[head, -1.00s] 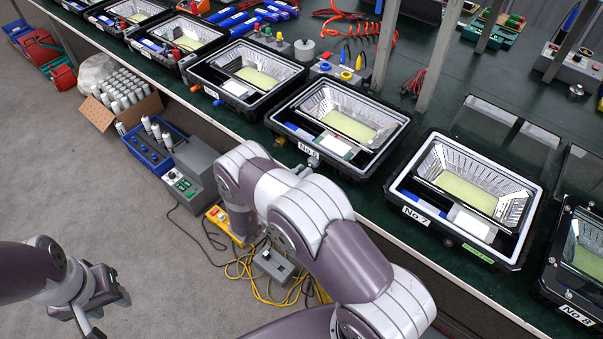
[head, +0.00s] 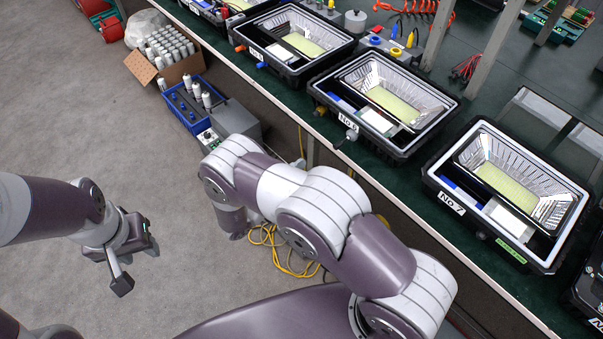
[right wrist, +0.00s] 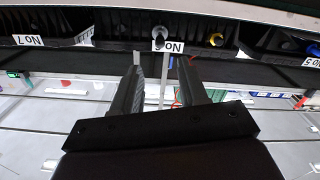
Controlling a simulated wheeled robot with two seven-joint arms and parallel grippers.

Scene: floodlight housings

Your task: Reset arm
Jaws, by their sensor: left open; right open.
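My left gripper (head: 138,264) hangs over the grey floor at the left of the head view, open and empty, well apart from the bench. My right arm (head: 330,225) reaches up beside the bench's front edge, and its gripper is hidden in the head view. In the right wrist view my right gripper (right wrist: 161,88) is open with nothing between its fingers. It points towards the bench edge near the No 6 label (right wrist: 168,45). That view appears upside down.
Floodlight housings, among them No 6 (head: 385,98) and No 7 (head: 507,190), line the green bench (head: 410,190). Below it are a blue crate (head: 187,112), a cardboard box (head: 142,68) and yellow cable (head: 268,240). The floor at left (head: 70,110) is clear.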

